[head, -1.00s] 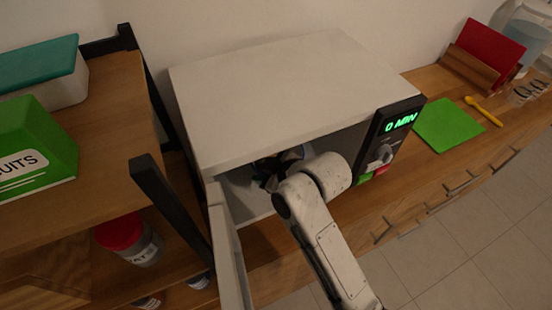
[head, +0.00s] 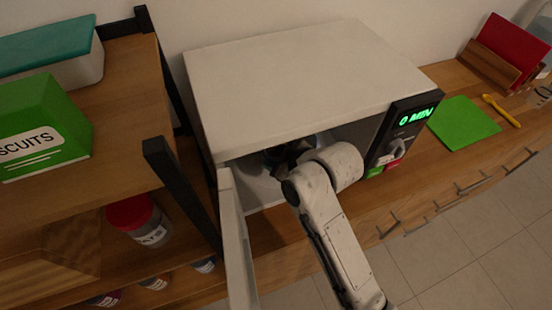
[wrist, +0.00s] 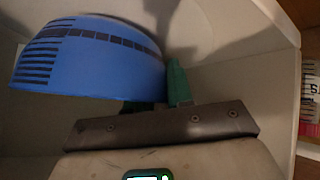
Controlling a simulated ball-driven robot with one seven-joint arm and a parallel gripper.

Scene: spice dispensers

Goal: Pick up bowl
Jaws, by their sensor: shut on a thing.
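A blue bowl (wrist: 88,58) with dark stripes and a dark band fills the upper left of the wrist view. It appears tilted, with its rim toward my gripper. My gripper (wrist: 166,90) is shut on the bowl near its right edge. The bowl is mostly hidden there by my arm and the shadow.
The microwave door (head: 236,240) stands open to the left of my arm. The control panel (head: 400,135) is close on the right. A shelf holding a green biscuit box (head: 45,125) stands left. A green board (head: 463,123) lies on the counter right.

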